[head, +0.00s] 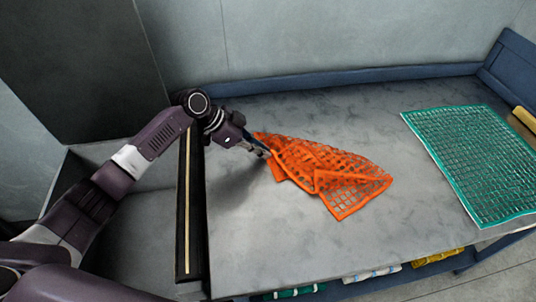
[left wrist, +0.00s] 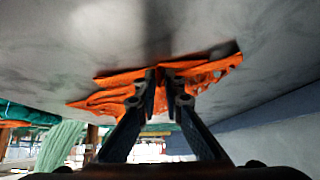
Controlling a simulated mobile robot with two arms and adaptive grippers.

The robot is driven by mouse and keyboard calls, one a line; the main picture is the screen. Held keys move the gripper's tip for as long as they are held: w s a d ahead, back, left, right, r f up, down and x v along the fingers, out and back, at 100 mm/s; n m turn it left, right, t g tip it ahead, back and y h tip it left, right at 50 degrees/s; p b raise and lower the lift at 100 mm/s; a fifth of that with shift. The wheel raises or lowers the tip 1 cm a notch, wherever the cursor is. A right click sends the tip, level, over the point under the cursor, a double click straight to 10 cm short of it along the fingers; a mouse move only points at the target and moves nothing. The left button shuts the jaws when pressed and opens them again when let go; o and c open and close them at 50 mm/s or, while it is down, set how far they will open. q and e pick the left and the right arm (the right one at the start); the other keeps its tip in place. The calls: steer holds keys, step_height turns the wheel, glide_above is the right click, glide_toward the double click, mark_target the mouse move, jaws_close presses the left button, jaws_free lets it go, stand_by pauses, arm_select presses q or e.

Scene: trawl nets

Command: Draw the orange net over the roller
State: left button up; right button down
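The orange net (head: 322,172) lies bunched and partly folded on the grey table (head: 290,245), its mesh spread toward the right. My left gripper (head: 264,153) is at the net's left end. In the left wrist view my left fingertips (left wrist: 157,78) are close together on the orange net (left wrist: 118,97), with folds on both sides. A long dark bar with a yellow stripe (head: 187,220), which looks like the roller, runs along the table's left edge. My left arm passes over its far end. No net lies on it. My right gripper is not in view.
A green net (head: 475,160) lies flat on the table's right side. A blue raised edge (head: 350,76) runs along the back. Rolled nets, one of them yellow (head: 438,257), sit below the front edge. The table's front left is clear.

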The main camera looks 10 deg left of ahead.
arm_select(q)
jaws_close()
steer(key=shift+r, duration=0.1)
steer(key=shift+r+p, duration=2.45)
steer(key=shift+r, duration=0.35)
steer(key=s+a, duration=0.1)
steer(key=a, duration=0.2)
steer(key=s+a, duration=0.2)
steer(key=a, duration=0.2)
steer(key=s+a, duration=0.1)
steer(key=a, duration=0.2)
steer(key=shift+s+a+p, duration=0.2)
steer(key=shift+a+p, duration=0.05)
steer(key=shift+p, duration=0.05)
steer(key=s+a, duration=0.1)
steer(key=a, duration=0.2)
steer(key=s+a+b, duration=0.1)
steer(key=s+a, duration=0.1)
steer(key=a, duration=0.2)
steer(key=s+a, duration=0.1)
steer(key=a, duration=0.2)
steer(key=shift+s+a, duration=0.15)
steer(key=shift+a, duration=0.05)
steer(key=s+a+b, duration=0.3)
steer(key=s+a, duration=0.1)
steer(key=a, duration=0.6)
step_height(320, 180, down, 9)
steer(key=b, duration=0.5)
steer(key=shift+a+b, duration=0.15)
steer(key=shift+b, duration=0.15)
